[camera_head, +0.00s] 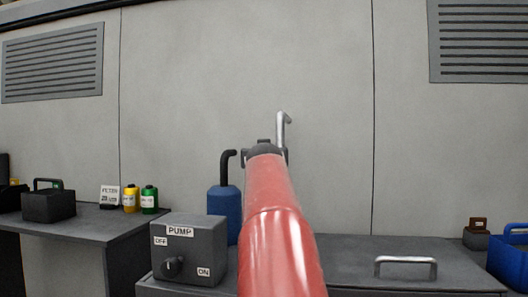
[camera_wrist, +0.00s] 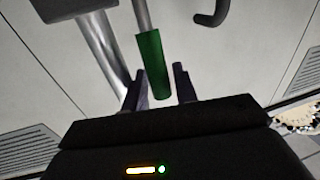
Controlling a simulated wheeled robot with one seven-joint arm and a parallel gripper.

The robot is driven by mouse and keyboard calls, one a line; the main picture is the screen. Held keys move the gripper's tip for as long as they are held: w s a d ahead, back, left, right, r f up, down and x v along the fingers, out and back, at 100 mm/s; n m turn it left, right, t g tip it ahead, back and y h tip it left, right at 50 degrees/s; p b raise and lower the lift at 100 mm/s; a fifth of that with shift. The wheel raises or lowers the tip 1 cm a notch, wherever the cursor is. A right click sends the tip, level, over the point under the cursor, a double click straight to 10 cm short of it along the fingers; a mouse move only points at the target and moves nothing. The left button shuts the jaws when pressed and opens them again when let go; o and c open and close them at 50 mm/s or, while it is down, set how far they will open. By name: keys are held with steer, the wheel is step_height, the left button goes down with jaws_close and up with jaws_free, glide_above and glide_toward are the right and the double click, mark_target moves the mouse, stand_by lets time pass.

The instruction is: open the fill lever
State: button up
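In the wrist view a green grip (camera_wrist: 153,66) on a thin metal rod, which looks like the fill lever, hangs down between my gripper's (camera_wrist: 161,84) two dark fingers. The fingers are apart. A gap shows between the grip and the right finger; whether the left finger touches the grip I cannot tell. In the head view my red arm hides the lever and most of my gripper (camera_head: 264,152). A bent silver pipe (camera_head: 282,130) rises just behind the gripper; a silver pipe (camera_wrist: 103,48) also shows left of the grip in the wrist view.
A blue barrel (camera_head: 226,208) with a black spout (camera_head: 226,165) stands left of my arm. A grey PUMP box (camera_head: 190,247) marked OFF and ON is in front of it. Yellow (camera_head: 130,199) and green bottles (camera_head: 149,200) stand on the left table. A metal handle (camera_head: 405,262) is at right.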

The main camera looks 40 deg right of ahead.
jaws_close()
steer(key=shift+f+b, duration=0.1)
steer(key=shift+b, duration=0.2)
